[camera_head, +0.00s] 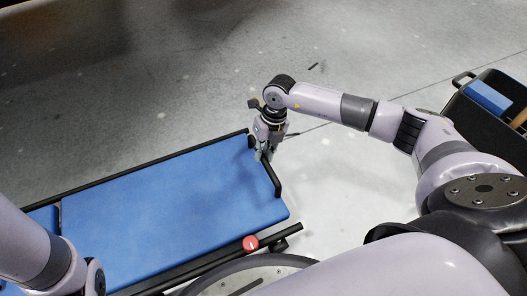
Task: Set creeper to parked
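The creeper (170,190) is a low, long board with a blue pad and a black frame, on the floor from the lower left to the middle. My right gripper (264,156) points down at the creeper's far right corner, by the black end bar (270,180). It looks very close to or touching that bar; whether its fingers are closed on it is too small to tell. My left arm comes in at the lower left over the creeper, and its gripper is out of view. A red round part (250,243) sits on the near side rail.
A black open box (490,110) with a blue item (488,97) and a wooden-coloured item stands at the right edge. A dark line crosses the floor behind my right arm.

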